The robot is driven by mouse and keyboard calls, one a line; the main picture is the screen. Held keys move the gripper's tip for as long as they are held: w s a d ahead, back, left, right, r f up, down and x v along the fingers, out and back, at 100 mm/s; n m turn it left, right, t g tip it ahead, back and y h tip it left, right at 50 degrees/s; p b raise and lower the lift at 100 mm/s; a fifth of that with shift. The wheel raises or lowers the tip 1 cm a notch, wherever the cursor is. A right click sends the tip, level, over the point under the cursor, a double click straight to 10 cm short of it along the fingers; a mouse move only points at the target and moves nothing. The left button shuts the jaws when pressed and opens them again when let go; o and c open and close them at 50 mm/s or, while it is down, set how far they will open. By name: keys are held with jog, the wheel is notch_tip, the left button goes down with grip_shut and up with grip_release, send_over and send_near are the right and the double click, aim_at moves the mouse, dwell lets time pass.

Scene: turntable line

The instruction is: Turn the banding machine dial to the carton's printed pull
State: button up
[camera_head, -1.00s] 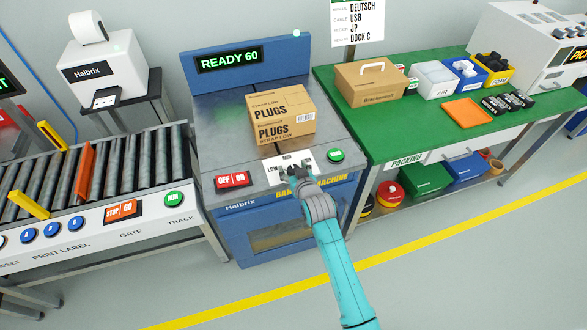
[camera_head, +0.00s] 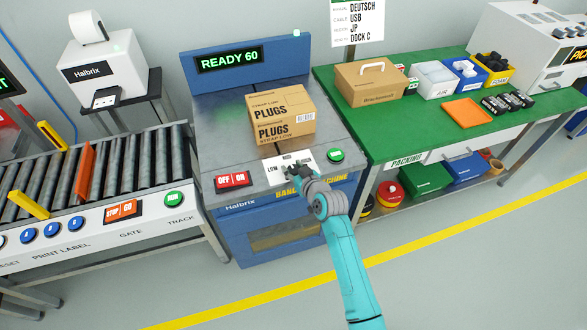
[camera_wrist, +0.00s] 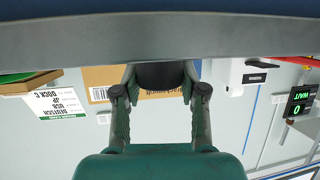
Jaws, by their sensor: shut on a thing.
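The banding machine (camera_head: 225,105) is blue and grey, with a screen (camera_head: 229,58) reading READY 60. A brown carton (camera_head: 283,118) lies on its top, printed PLUGS and STRAP LOW. In front of it is a white dial plate (camera_head: 301,164), with LOW legible at its left; its other marks are partly hidden or too small. My gripper (camera_head: 289,173) is at this plate and covers most of the dial. In the wrist view, my gripper (camera_wrist: 160,92) is shut on the dark dial knob (camera_wrist: 160,75), one finger each side. The dial's pointer cannot be made out.
A red OFF/ON switch (camera_head: 232,180) sits left of the dial plate, and a green button (camera_head: 336,155) right of it. A roller track (camera_head: 110,170) stands left. A green packing bench (camera_head: 375,125) with boxes and bins stands right.

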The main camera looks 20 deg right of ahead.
jog(key=n+g+y, duration=0.2)
jog(key=n+y, duration=0.3)
jog(key=shift+d+r+y, duration=0.1)
jog(key=shift+y, duration=0.2)
jog(key=shift+n+g+y, duration=0.8)
jog(key=shift+n, duration=0.2)
jog(key=o, duration=1.2)
jog(key=shift+c, duration=0.2)
jog(key=v, duration=1.1)
jog(key=shift+s+d, duration=0.15)
jog(key=shift+d, duration=0.2)
